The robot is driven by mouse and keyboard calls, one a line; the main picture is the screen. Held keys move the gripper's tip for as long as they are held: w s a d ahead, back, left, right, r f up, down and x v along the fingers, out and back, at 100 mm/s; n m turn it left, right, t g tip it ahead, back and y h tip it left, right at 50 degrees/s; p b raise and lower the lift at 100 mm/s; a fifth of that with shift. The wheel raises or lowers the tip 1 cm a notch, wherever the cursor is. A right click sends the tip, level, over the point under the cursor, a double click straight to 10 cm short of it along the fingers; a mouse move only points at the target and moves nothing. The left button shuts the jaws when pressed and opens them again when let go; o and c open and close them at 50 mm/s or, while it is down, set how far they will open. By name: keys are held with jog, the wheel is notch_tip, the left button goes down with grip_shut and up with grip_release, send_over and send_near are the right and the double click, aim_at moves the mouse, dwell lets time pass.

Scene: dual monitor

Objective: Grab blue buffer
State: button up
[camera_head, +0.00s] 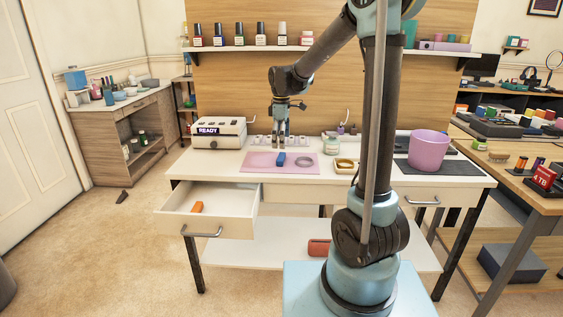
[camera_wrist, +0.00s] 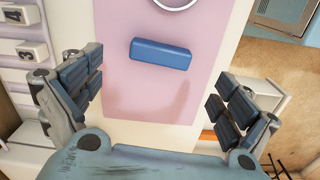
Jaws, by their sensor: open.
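The blue buffer (camera_head: 281,159) is a small blue block lying on a pink mat (camera_head: 255,166) on the white desk. In the wrist view the blue buffer (camera_wrist: 160,53) lies slightly tilted on the mat (camera_wrist: 140,105), beyond my fingertips and between the lines of the two fingers. My gripper (camera_head: 282,146) hangs pointing down just above the buffer in the head view. In the wrist view my gripper (camera_wrist: 158,82) is wide open with nothing between its fingers. I cannot tell the exact height gap.
A grey ring (camera_head: 304,161) lies on the mat right of the buffer. A READY machine (camera_head: 218,132) stands left, a glass jar (camera_head: 332,144) and pink pot (camera_head: 428,150) right. An open drawer (camera_head: 208,208) with an orange block (camera_head: 197,207) juts out at the front left.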

aim_at(281, 156)
jog(key=shift+f, duration=3.25)
jog(key=c, duration=0.9)
